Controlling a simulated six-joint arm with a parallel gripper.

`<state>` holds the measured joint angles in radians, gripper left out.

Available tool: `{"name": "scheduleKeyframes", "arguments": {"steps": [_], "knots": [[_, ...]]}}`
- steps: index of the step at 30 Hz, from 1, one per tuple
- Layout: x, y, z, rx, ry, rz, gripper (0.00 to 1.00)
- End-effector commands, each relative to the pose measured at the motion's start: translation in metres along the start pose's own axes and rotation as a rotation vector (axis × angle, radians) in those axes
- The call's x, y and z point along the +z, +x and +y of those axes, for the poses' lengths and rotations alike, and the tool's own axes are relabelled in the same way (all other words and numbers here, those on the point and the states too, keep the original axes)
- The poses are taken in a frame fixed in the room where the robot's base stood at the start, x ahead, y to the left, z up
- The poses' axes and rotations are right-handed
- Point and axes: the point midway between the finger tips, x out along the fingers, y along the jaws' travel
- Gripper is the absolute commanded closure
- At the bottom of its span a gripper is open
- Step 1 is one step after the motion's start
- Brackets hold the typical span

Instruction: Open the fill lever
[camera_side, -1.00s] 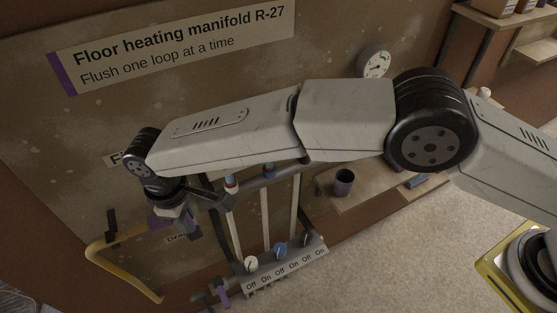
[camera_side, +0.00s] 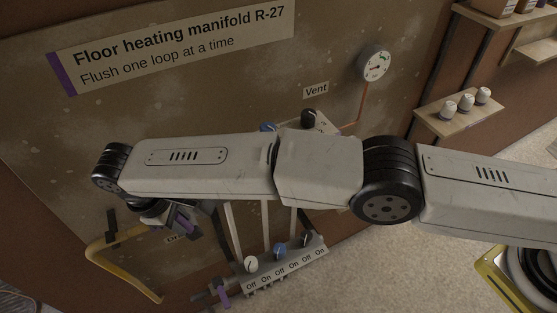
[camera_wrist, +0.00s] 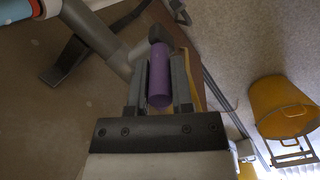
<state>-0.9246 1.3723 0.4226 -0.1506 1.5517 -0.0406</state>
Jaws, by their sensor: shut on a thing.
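My gripper (camera_wrist: 161,74) is shut on a purple lever handle (camera_wrist: 160,88), with one grey finger on each side of it in the wrist view. The handle joins a dark pivot on a grey pipe fitting (camera_wrist: 122,62). In the side view my gripper (camera_side: 182,221) is low at the left, partly behind my arm, with a purple part (camera_side: 186,222) at it. The label that would name this lever is hidden, so I cannot read it as the fill lever. A second purple lever (camera_side: 223,295) hangs at the lower end of the manifold (camera_side: 285,268).
A yellow hose (camera_side: 120,270) curves left of my gripper. White, blue and black knobs (camera_side: 280,250) line the manifold. A gauge (camera_side: 375,64) and Vent label (camera_side: 316,90) are on the wall. A yellow bucket (camera_wrist: 287,108) stands right in the wrist view.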

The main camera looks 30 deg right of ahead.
Motion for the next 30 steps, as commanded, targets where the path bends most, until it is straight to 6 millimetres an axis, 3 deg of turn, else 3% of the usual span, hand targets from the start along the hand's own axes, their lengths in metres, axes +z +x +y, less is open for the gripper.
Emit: {"name": "scheduleKeyframes", "arguments": {"steps": [12, 13, 16, 30], "knots": [[-0.0011, -0.0023, 0.0006, 0.008, 0.004, 0.001, 1.0], [-0.0011, -0.0023, 0.0006, 0.008, 0.004, 0.001, 0.69], [-0.0008, -0.002, 0.0005, 0.008, 0.003, -0.001, 0.37], [0.0008, -0.0047, 0.0005, 0.007, 0.002, -0.007, 0.37]]}}
